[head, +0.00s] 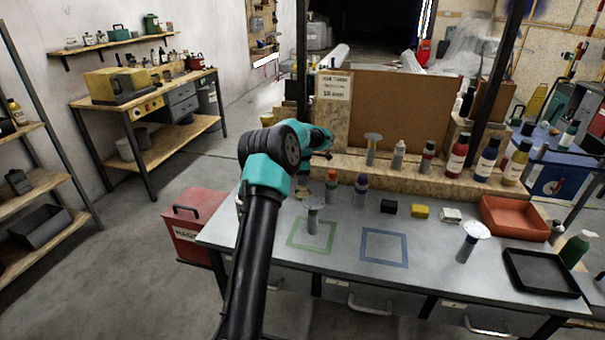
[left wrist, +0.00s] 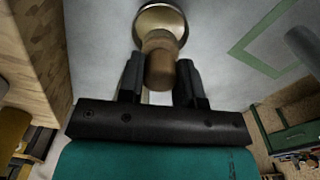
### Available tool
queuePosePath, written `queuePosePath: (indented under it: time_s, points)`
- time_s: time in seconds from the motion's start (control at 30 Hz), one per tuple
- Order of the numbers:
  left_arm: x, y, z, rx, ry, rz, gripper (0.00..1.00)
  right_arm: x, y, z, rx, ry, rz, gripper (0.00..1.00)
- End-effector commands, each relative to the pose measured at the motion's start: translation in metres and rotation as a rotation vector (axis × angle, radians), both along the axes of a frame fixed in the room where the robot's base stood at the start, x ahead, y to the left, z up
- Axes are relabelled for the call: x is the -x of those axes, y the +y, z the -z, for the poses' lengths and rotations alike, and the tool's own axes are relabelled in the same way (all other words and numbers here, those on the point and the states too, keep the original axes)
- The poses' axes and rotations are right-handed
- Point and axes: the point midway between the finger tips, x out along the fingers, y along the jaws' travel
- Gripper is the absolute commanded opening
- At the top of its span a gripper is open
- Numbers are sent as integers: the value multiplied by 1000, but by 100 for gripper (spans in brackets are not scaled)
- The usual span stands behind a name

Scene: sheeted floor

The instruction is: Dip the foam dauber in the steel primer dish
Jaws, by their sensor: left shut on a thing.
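My left gripper (head: 303,181) is over the back left of the grey bench, beyond the green tape square. In the left wrist view, its two fingers (left wrist: 159,75) are shut on the wooden handle of the foam dauber (left wrist: 160,68). A round, shiny steel dish (left wrist: 146,17) with a tan inside shows just past the dauber's far end. The dauber's foam tip is hard to make out, and I cannot tell whether it touches the dish. In the head view my arm hides most of this spot. My right gripper is not in view.
A grey disc-topped post (head: 312,215) stands in the green tape square, close to my left arm. A purple-capped bottle (head: 361,190) and a red-capped one (head: 331,187) stand right of the gripper. The blue tape square (head: 384,263) is empty. A red tray (head: 514,218) lies right.

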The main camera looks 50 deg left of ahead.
Motion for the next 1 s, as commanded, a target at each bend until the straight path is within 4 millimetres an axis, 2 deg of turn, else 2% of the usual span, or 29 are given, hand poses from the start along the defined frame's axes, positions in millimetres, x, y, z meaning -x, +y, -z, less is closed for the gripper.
queuePosePath:
  time_s: [0.1, 0.3, 1.0]
  points:
    - [0, 0, 12, 2, 3, 0, 13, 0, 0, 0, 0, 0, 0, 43]
    - [0, 0, 22, 0, 1, -1, 13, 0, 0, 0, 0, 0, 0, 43]
    - [0, 0, 24, 1, 1, -1, 13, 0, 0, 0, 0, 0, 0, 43]
